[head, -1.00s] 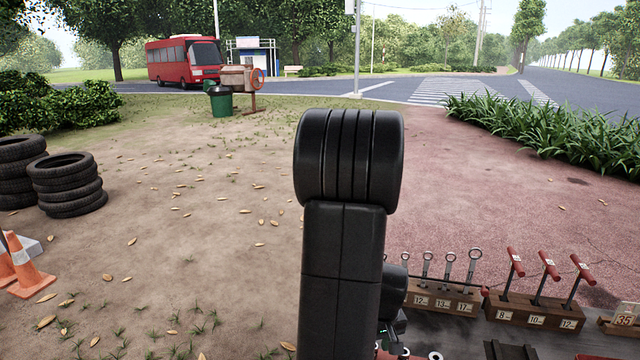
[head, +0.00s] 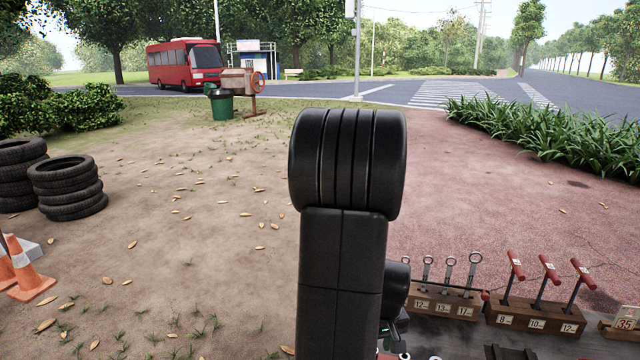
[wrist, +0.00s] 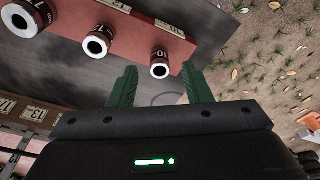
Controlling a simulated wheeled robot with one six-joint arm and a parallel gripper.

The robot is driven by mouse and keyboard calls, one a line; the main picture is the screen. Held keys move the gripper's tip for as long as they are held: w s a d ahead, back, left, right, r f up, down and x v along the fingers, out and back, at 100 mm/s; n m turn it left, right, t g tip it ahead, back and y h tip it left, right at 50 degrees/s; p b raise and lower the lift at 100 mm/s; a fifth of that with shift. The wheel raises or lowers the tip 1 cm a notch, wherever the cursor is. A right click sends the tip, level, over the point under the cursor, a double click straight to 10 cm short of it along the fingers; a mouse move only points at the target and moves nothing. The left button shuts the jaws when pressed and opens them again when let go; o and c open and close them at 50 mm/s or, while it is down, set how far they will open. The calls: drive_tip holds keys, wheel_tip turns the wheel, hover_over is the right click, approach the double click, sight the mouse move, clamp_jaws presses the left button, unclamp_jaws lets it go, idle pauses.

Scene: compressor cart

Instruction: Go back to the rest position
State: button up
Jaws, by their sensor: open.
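My gripper (wrist: 159,90) shows in the wrist view with its two green fingers apart and nothing between them. It hangs over the grey cart top (wrist: 75,75), near a red rack (wrist: 125,25) that holds several sockets with white-rimmed open ends, one marked 10 (wrist: 160,65). I cannot tell its height above the cart top. In the head view my own black arm stands upright in the middle and hides part of the cart; the gripper's fingers are not clear there.
A wooden block with wrenches (head: 440,303) and a block with red T-handles (head: 535,318) stand on the cart at right. A 35 tag (head: 626,322) is at the right edge. Tyres (head: 68,187) and orange cones (head: 27,268) lie left on open ground.

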wheel_tip(320, 180, up, 12)
drive_tip(key=s+p, duration=0.2)
drive_tip(key=f+b, duration=0.1)
drive_tip(key=f, duration=0.3)
drive_tip(key=w+f, duration=0.1)
drive_tip(key=f, duration=0.4)
drive_tip(key=w+f+b, duration=0.1)
drive_tip(key=f, duration=0.4)
drive_tip(key=shift+w+b, duration=0.1)
drive_tip(key=shift+b, duration=0.2)
drive_tip(key=shift+w+r+p, duration=0.1)
drive_tip(key=shift+p, duration=0.3)
wheel_tip(320, 180, up, 8)
drive_tip(key=p, duration=0.7)
